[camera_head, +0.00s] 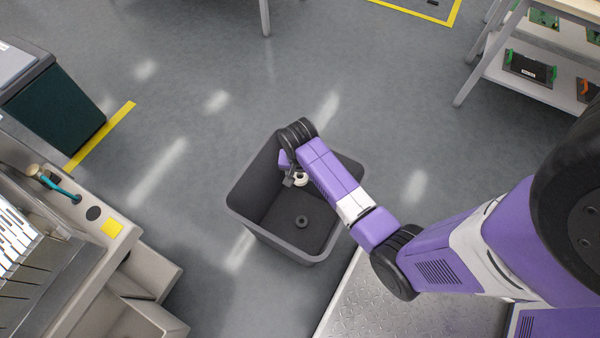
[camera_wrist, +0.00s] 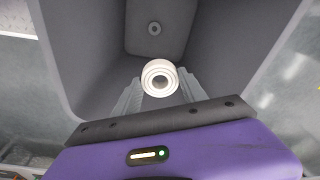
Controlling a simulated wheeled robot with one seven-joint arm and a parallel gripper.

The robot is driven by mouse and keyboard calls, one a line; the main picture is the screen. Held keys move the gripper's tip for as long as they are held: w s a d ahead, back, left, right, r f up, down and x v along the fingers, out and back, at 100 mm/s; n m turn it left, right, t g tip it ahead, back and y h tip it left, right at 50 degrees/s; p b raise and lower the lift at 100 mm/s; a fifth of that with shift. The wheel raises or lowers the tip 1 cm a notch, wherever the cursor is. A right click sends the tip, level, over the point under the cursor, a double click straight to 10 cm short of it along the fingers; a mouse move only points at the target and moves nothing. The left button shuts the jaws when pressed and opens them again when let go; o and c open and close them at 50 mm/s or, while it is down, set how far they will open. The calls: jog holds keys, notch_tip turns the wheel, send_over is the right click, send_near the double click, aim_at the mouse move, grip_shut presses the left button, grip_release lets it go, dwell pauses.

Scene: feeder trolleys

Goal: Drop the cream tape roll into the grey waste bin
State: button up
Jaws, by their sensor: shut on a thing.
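The cream tape roll (camera_wrist: 160,78) is held between the fingers of my gripper (camera_wrist: 158,92) in the wrist view. In the head view the roll (camera_head: 300,179) shows just below my gripper (camera_head: 292,178), partly hidden by my arm. My gripper is shut on it, over the opening of the grey waste bin (camera_head: 246,190). The bin's walls also surround the roll in the wrist view (camera_wrist: 90,50). A dark ring-shaped thing (camera_head: 301,221) lies on the bin's floor.
A workstation (camera_head: 150,270) with a teal-handled tool (camera_head: 62,189) stands at left. A dark green bin (camera_head: 60,110) stands behind it. A shelf trolley (camera_head: 530,75) is at upper right. A metal plate (camera_head: 400,305) lies at the bottom. Open floor surrounds the bin's far side.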

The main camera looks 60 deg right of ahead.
aim_at(299, 178)
jog(key=shift+f+b, duration=0.6)
jog(key=shift+f, duration=0.3)
jog(key=o, duration=1.4)
jog(key=shift+s+a+r+p, duration=0.15)
jog(key=shift+r+p, duration=0.3)
jog(key=shift+r, duration=0.85)
jog(key=shift+a+r+p, duration=0.15)
jog(key=shift+r+p, duration=0.25)
jog(key=shift+r, duration=0.9)
jog(key=shift+s+a+r+p, duration=0.15)
jog(key=shift+r+p, duration=0.3)
jog(key=shift+r, duration=0.85)
jog(key=shift+w, duration=0.15)
